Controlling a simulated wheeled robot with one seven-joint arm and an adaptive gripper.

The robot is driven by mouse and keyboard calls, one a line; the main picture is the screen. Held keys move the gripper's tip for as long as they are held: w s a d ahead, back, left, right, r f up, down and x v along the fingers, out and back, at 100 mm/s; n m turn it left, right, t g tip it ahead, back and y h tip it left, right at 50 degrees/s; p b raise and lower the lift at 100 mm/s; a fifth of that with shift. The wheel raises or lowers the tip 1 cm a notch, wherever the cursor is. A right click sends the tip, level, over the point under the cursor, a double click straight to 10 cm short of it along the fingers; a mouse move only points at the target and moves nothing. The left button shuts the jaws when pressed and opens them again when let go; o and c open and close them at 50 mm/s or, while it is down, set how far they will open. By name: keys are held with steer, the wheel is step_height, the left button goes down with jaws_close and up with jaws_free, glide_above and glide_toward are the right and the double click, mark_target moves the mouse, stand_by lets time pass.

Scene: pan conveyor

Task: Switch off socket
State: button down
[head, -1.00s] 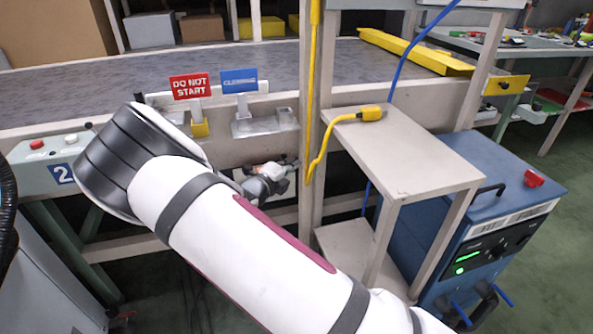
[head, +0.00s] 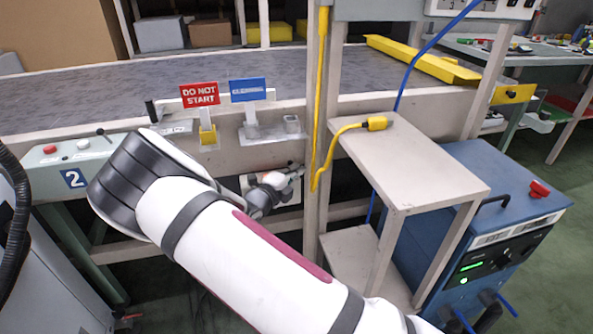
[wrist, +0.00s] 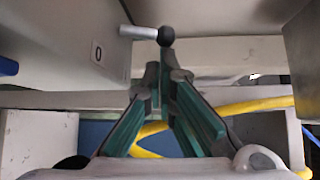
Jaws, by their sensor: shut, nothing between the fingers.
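A grey box face marked "0" (wrist: 97,53) fills the upper left of the wrist view. A metal lever (wrist: 138,33) with a black ball knob (wrist: 165,36) sticks out from it to the right. My gripper (wrist: 165,72) has its green-lined fingers together at the tips, just below the knob; I cannot tell whether they touch it. In the head view my gripper (head: 300,171) is low beside the conveyor frame, left of the post with the yellow cable. A white panel with socket outlets (head: 487,6) is at the top right edge, partly cut off.
A yellow cable (head: 322,100) runs down the post to a plug on the small beige stand (head: 420,160). A blue cable (head: 405,65) hangs behind it. A blue machine (head: 490,220) stands to the right. The conveyor (head: 270,80) bears red (head: 200,95) and blue (head: 248,90) signs.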

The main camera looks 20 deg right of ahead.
steer(key=shift+a+r+n+t+h+p, duration=0.15)
steer(key=shift+a+n+t+h+p, duration=0.1)
steer(key=shift+n+t+h+p, duration=0.45)
steer(key=shift+a+r+p, duration=0.1)
steer(key=shift+a+p, duration=0.05)
steer(key=shift+p, duration=0.35)
steer(key=shift+a+r+n, duration=0.1)
steer(key=shift+a+n, duration=0.05)
steer(key=shift+n, duration=0.25)
steer(key=shift+a+p, duration=0.15)
steer(key=shift+p, duration=0.25)
steer(key=shift+a+n+t+h, duration=0.25)
steer(key=shift+n+t+h, duration=0.15)
steer(key=shift+n+t, duration=0.2)
steer(key=shift+r+p, duration=0.1)
steer(key=shift+p, duration=0.25)
steer(key=s+a+f+p, duration=0.2)
steer(key=s+a+p, duration=0.1)
steer(key=s, duration=0.5)
steer(key=shift+s+p, duration=0.4)
steer(key=shift+p, duration=0.2)
